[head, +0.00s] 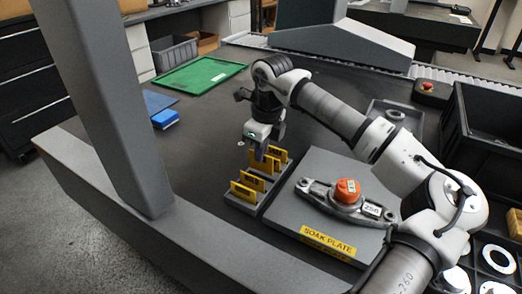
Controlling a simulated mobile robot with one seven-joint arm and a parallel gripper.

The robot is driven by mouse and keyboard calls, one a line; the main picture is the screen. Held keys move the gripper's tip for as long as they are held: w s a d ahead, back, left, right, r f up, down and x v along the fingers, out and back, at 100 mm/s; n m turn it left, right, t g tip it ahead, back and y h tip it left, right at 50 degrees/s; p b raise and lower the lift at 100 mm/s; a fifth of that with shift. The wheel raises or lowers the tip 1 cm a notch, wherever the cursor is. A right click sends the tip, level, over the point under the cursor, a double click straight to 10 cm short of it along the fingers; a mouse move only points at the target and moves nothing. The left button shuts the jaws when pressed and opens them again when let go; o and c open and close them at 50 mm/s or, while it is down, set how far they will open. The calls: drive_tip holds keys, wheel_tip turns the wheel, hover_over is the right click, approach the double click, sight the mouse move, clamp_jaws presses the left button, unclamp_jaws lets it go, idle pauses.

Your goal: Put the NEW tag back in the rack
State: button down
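A grey rack (266,197) stands left of the soak plate and holds several yellow tags in a row. The front tags (244,192) stand upright in it. Another yellow tag (278,154) is at the far end, right beside my gripper. The lettering is too small to read, so I cannot tell which tag is the NEW one. My gripper (260,153) points down over the rack's far end. Its fingertips are small and partly overlap the far tags, so I cannot tell whether it is open or shut on one.
The soak plate (325,160) lies right of the rack, bearing a metal casting (319,192) with an orange puck (347,190). A black crate (475,140) and red button (428,86) are at right. A grey column (105,100) rises at left. Dark table is clear left of the rack.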

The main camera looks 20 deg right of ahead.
sight(261, 171)
drive_tip(key=shift+f+b, duration=0.35)
drive_tip(key=shift+b, duration=0.05)
idle(0.5)
drive_tip(key=shift+f, duration=0.25)
drive_tip(key=shift+f+b, duration=0.2)
drive_tip(key=shift+b, duration=0.2)
drive_tip(key=shift+f+b, duration=0.35)
drive_tip(key=shift+f, duration=0.05)
drive_tip(key=shift+f, duration=0.15)
idle(0.6)
drive_tip(key=shift+f+b, duration=0.45)
drive_tip(key=shift+b, duration=0.05)
drive_tip(key=c, duration=1.3)
unclamp_jaws()
